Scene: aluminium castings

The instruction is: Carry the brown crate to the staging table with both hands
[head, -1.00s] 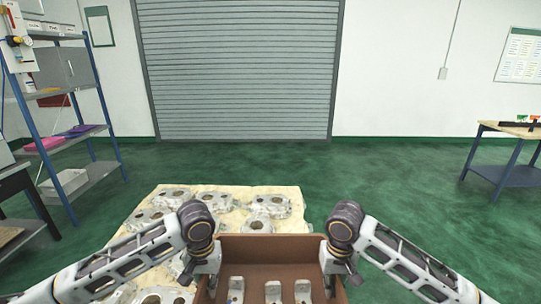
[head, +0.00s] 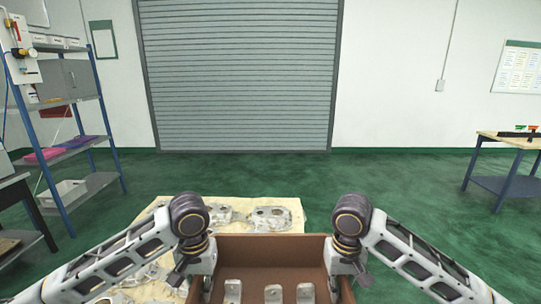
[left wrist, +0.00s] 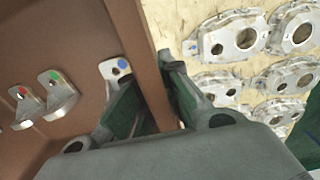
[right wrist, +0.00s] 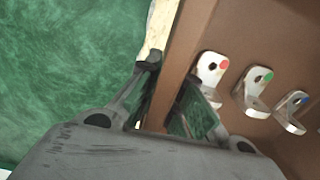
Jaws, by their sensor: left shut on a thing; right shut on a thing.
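The brown crate (head: 262,248) is at the bottom middle of the head view, with three metal brackets inside marked red, green and blue. My left gripper (head: 197,277) is shut on the crate's left wall. In the left wrist view, my left gripper's fingers (left wrist: 150,92) straddle that wall (left wrist: 146,55). My right gripper (head: 341,275) is shut on the right wall. In the right wrist view, my right gripper's fingers (right wrist: 168,88) straddle that wall (right wrist: 186,45). The crate's near side is cut off in the head view. A table with blue legs (head: 508,160) stands at the far right.
A pale pallet surface with several grey castings (head: 272,217) lies beneath and beyond the crate. A blue-framed shelf (head: 75,145) and a dark bench (head: 22,205) stand at left. Green floor (head: 400,185) is open toward the shutter (head: 235,75) and on the right.

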